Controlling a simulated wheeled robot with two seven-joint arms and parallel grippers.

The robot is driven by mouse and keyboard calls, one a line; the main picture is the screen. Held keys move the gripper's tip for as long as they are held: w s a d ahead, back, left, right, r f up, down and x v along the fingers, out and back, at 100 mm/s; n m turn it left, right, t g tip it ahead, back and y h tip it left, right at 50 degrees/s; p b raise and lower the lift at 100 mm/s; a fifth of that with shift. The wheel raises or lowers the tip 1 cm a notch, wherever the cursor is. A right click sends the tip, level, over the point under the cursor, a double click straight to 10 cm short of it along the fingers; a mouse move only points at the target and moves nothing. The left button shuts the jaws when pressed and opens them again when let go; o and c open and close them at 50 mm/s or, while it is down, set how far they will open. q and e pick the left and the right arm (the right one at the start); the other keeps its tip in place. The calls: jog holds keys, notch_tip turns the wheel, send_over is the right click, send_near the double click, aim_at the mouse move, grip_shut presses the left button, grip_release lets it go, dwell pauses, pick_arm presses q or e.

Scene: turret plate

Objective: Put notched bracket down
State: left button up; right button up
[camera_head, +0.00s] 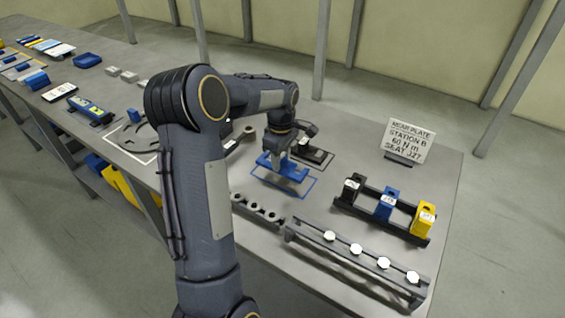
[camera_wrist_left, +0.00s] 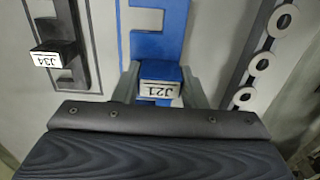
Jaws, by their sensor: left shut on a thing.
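The blue notched bracket (camera_head: 291,173) is at the blue outline (camera_head: 309,184) drawn on the grey bench in the head view. In the left wrist view the bracket (camera_wrist_left: 155,45) shows as a flat blue plate with a raised block labelled J21. My left gripper (camera_head: 277,157) is shut on that raised block, with one finger on each side in the wrist view (camera_wrist_left: 160,82). Whether the plate touches the bench cannot be told. My right gripper is not in view.
A black bracket labelled J34 (camera_wrist_left: 60,62) lies close beside. A rail with ring-shaped parts (camera_wrist_left: 259,62) is on the other side. A rack with black, blue and yellow blocks (camera_head: 345,203), a rail with white caps (camera_head: 340,262) and a sign (camera_head: 408,140) stand to the right.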

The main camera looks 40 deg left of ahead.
aim_at(283, 166)
pick_arm(q)
jog(key=shift+w+a+f, duration=0.15)
jog(key=shift+w+f, duration=0.25)
jog(key=shift+w+f+p, duration=0.1)
jog(key=shift+f+p, duration=0.2)
jog(key=shift+f, duration=1.4)
jog(key=shift+f, duration=0.1)
jog(key=o, duration=1.2)
jog(key=shift+o, duration=0.2)
